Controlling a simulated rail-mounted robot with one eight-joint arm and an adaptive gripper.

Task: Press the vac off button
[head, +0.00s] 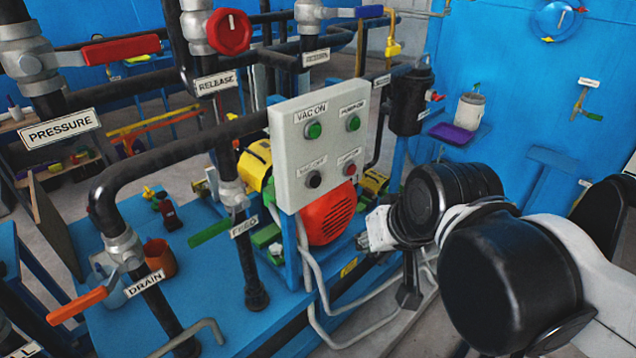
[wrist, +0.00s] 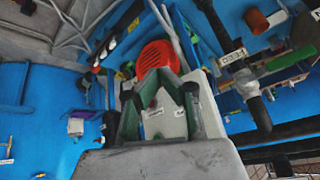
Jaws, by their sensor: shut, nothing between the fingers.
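The pale grey control panel (head: 333,150) stands upright in the middle of the head view, with two green buttons on top, a black one and a red one below. The black button (head: 314,180) is at the lower left under VAC ON; its own label is too blurred to read. In the wrist view the panel (wrist: 172,122) shows between and behind my fingers, and its buttons are hard to make out. My gripper (wrist: 162,84) is shut and empty, its dark green fingers pointing at the panel area. In the head view my arm comes in from the right, and the fingers cannot be made out.
A red-orange motor (head: 328,215) sits just below and behind the panel. Black pipes with the FEED valve (head: 210,232) and DRAIN valve (head: 78,305) stand to the left. A black canister (head: 411,98) is to the right. White hoses (head: 318,290) run below.

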